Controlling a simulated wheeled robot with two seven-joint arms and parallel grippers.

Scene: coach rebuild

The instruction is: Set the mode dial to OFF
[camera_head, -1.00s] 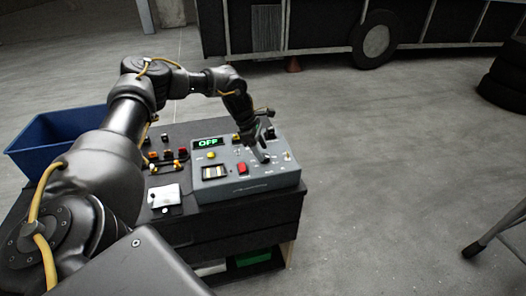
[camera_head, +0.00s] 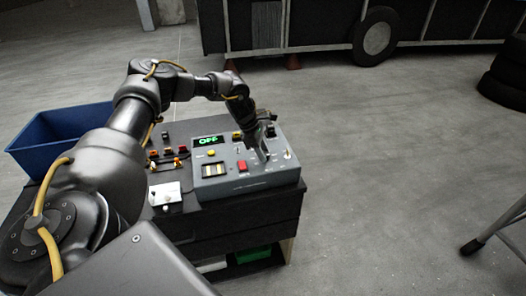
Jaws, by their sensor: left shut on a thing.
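A grey control box (camera_head: 240,184) stands on the dark cabinet top, with a small screen (camera_head: 208,141) that reads OFF in green. My left gripper (camera_head: 262,157) reaches down over the right part of the box's panel. It is shut on the mode dial, which the fingers mostly hide, so I cannot read where its pointer stands. A red button (camera_head: 242,166), a yellow button (camera_head: 211,153) and a small gauge window (camera_head: 214,170) lie to the left of the gripper. My right gripper is not in view.
A row of small red and orange parts (camera_head: 168,151) and a white switch plate (camera_head: 165,194) lie left of the box. A blue bin (camera_head: 60,135) stands at the left. Floor right of the cabinet is clear up to a stand's leg (camera_head: 485,240).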

